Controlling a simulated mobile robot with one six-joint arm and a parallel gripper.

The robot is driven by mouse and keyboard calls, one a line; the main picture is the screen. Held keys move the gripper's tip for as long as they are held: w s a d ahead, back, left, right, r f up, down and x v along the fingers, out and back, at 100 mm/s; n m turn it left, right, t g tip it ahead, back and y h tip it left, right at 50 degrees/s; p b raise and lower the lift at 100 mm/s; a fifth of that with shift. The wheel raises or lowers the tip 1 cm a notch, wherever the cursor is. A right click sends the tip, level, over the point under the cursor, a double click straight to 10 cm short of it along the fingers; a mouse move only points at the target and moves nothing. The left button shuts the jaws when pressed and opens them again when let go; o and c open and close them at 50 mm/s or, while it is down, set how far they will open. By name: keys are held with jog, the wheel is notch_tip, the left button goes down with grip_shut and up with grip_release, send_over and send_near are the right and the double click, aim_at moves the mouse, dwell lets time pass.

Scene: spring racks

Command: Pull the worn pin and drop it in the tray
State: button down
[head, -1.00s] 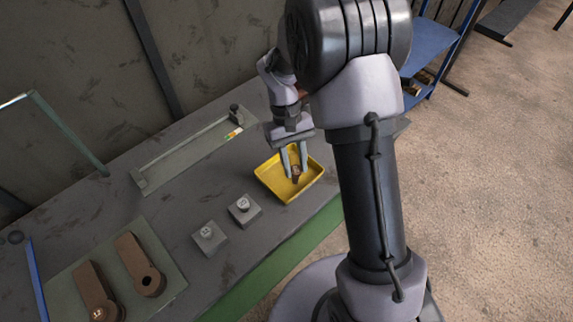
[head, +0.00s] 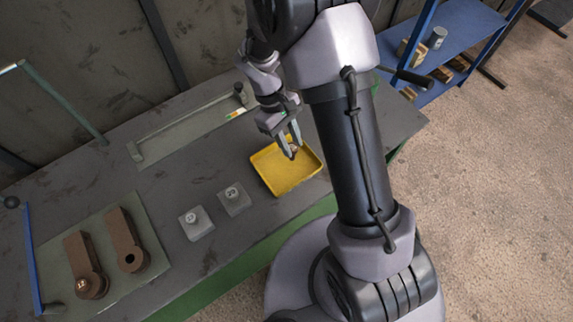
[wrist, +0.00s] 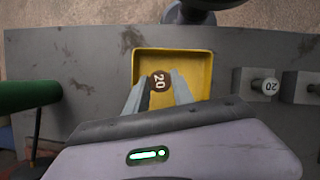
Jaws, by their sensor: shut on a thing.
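My gripper (head: 292,154) is shut on the worn pin (head: 294,148), holding it over the back right part of the yellow tray (head: 285,180). The pin is small and brown. In the wrist view its round brown head (wrist: 159,81), marked 20, sits between the two grey fingers, with the yellow tray (wrist: 206,75) behind it. The pin's lower end is hidden, so I cannot tell whether it touches the tray. The tray holds nothing else that I can see. A brown link (head: 122,232) on the left has an empty hole.
Two grey blocks with pale pins (head: 195,223) (head: 233,198) stand left of the tray. Another brown link (head: 78,255) holds a pin marked 12. A long flat fixture (head: 190,130) lies at the back. A blue shelf (head: 450,45) stands at right.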

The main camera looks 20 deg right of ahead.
jog(key=c, duration=1)
grip_release()
jog(key=shift+r, duration=0.15)
jog(key=p+v, duration=0.5)
jog(key=v, duration=1.2)
jog(key=shift+r+p, duration=0.25)
jog(key=shift+p, duration=0.05)
jog(key=shift+d, duration=0.1)
jog(key=s+m+t+y+b, duration=0.4)
jog(key=s+m+t+b, duration=0.5)
jog(key=s+b, duration=0.5)
jog(key=s+m, duration=0.2)
jog(key=s, duration=0.2)
jog(key=shift+s+r+t+y, duration=0.3)
jog(key=shift+s+r, duration=0.05)
jog(key=shift+s, duration=0.05)
